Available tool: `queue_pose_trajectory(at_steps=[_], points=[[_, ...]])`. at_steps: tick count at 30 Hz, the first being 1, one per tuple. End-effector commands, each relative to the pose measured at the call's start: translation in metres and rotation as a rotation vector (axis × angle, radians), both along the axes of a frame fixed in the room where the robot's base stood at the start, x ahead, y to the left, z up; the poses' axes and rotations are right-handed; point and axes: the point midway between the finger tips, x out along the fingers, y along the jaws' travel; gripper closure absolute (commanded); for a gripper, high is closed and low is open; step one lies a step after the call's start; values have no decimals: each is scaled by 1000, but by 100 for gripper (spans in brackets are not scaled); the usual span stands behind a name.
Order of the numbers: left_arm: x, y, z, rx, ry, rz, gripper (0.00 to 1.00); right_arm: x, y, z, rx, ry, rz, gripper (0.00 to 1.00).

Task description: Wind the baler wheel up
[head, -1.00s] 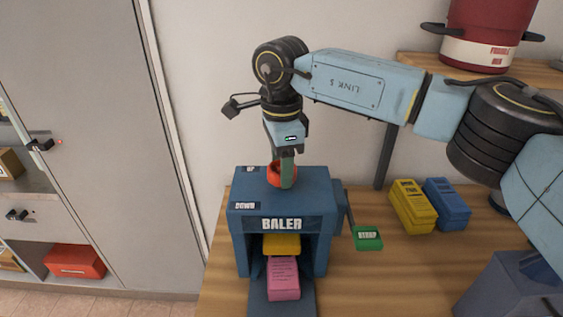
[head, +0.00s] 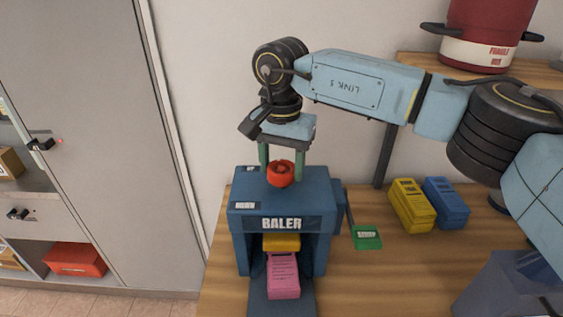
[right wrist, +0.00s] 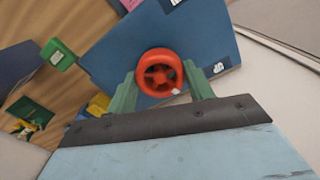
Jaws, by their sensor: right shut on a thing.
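The blue baler (head: 282,224) stands on the wooden bench with its red wheel (head: 281,173) on top. My right gripper (head: 282,170) points down over it, shut on the wheel with one green finger on each side. In the right wrist view the red wheel (right wrist: 160,72) sits between the two fingers (right wrist: 160,92). A yellow plate (head: 282,243) is inside the baler, above a pink bundle (head: 283,280); I cannot tell whether they touch. Labels mark the baler top; one (head: 244,205) appears to read DOWN. My left gripper is not in view.
A green STRAP tag (head: 367,238) is at the baler's right side. A yellow bundle (head: 412,206) and a blue bundle (head: 447,203) lie further right. A grey-blue bin (head: 505,285) stands at the front right. A red pot (head: 487,32) sits on the shelf above.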

Motion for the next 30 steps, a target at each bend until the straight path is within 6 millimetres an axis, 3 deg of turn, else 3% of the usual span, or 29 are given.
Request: queue_pose_trajectory(at_steps=[15,30], points=[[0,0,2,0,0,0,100,1,0,2,3,-4,407,71],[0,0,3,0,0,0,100,1,0,2,3,-5,536,71]])
